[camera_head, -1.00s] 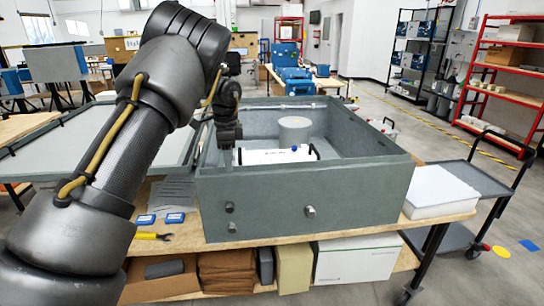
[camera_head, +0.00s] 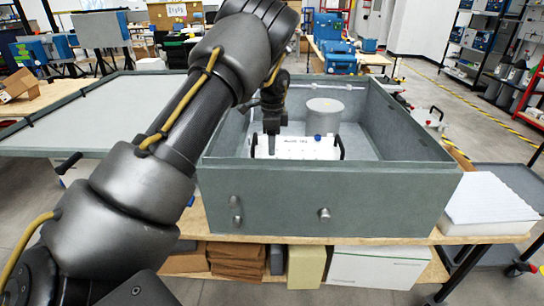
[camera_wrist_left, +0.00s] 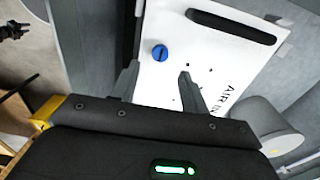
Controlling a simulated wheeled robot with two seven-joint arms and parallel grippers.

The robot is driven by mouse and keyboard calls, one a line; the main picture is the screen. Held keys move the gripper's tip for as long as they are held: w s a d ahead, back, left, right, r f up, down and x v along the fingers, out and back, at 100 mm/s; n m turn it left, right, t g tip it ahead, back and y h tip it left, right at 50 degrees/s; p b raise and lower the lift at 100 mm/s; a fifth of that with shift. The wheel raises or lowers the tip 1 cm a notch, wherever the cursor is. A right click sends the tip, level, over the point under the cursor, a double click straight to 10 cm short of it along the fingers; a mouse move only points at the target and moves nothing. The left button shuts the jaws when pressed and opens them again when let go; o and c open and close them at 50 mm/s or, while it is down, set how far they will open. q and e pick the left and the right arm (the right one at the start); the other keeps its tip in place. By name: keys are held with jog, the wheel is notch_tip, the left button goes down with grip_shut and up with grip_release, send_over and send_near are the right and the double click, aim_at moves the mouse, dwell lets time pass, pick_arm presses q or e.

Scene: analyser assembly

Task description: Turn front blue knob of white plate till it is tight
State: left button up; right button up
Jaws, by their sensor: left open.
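The white plate (camera_head: 316,152) lies inside the open grey enclosure (camera_head: 335,200), with lettering and a black handle at each end. In the left wrist view the plate (camera_wrist_left: 205,60) shows one handle (camera_wrist_left: 232,26) and a blue knob (camera_wrist_left: 160,53) near its left edge.
A grey cylinder (camera_head: 324,113) stands behind the plate inside the enclosure. The enclosure's walls surround the plate, and its lid (camera_head: 90,115) lies open at left. A white tray-like block (camera_head: 487,203) is on the right. The shelf below the bench holds boxes (camera_head: 378,266).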

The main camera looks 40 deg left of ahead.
pick_arm(q)
notch_tip(320, 180, down, 4)
jog(key=shift+s+a+f+p, duration=0.1)
jog(key=shift+a+p, duration=0.05)
jog(key=shift+p, duration=0.25)
jog(key=shift+s+f, duration=0.1)
jog(key=shift+f, duration=0.7)
jog(key=shift+c, duration=1.4)
grip_shut()
pick_arm(e)
jog(key=shift+w+r, duration=0.65)
jog(key=shift+w, duration=0.3)
